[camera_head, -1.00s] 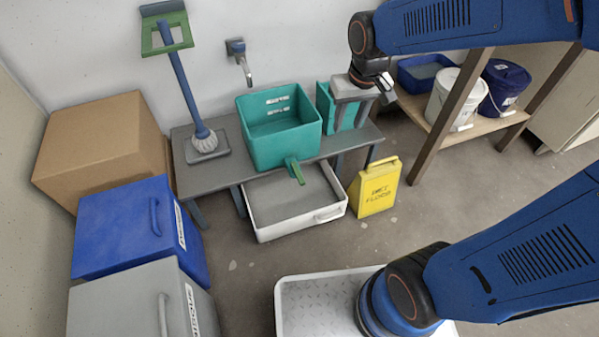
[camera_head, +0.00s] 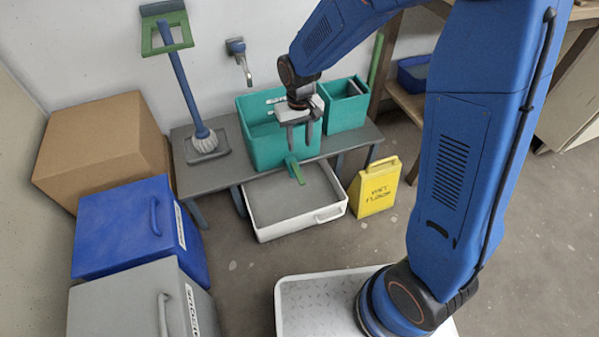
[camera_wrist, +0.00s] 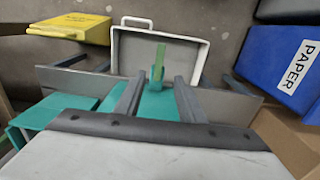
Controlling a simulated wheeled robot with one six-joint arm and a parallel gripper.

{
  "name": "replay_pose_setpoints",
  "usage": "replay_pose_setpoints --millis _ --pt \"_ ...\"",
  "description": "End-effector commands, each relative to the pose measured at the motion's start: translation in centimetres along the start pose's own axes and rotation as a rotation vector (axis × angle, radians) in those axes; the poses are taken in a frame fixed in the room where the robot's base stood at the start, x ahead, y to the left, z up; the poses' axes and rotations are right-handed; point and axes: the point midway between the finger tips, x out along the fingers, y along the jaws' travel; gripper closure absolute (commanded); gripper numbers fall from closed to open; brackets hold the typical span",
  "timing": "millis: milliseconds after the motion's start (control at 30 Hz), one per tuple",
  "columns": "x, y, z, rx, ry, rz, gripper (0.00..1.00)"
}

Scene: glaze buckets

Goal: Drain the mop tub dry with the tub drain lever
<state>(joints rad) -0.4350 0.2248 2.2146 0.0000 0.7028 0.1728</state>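The teal mop tub (camera_head: 258,153) stands on a grey bench. Its green drain lever (camera_head: 297,173) sticks out from the tub's front, over the white tray (camera_head: 263,235) below. In the wrist view the lever (camera_wrist: 158,62) stands out past the tub's edge, between my two fingers in the picture but beyond their tips. My gripper (camera_head: 300,146) is over the front right part of the tub, fingers pointing down, apart and empty; the open fingers also show in the wrist view (camera_wrist: 158,85). My gripper hides part of the tub's inside, and I cannot tell its water level.
A smaller teal bin (camera_head: 345,115) adjoins the tub's right side. A tap (camera_head: 240,60) is on the wall behind. A mop (camera_head: 190,100) stands left of the tub. A yellow wet floor sign (camera_head: 373,188) stands right of the tray. Floor before the tray is clear.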

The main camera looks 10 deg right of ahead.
Motion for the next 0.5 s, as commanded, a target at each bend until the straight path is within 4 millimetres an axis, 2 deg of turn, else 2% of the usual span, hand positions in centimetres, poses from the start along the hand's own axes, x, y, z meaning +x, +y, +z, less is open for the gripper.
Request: replay_pose_setpoints --millis 500 --pt "8.6 0.0 0.1 0.0 -0.003 0.001 0.64"
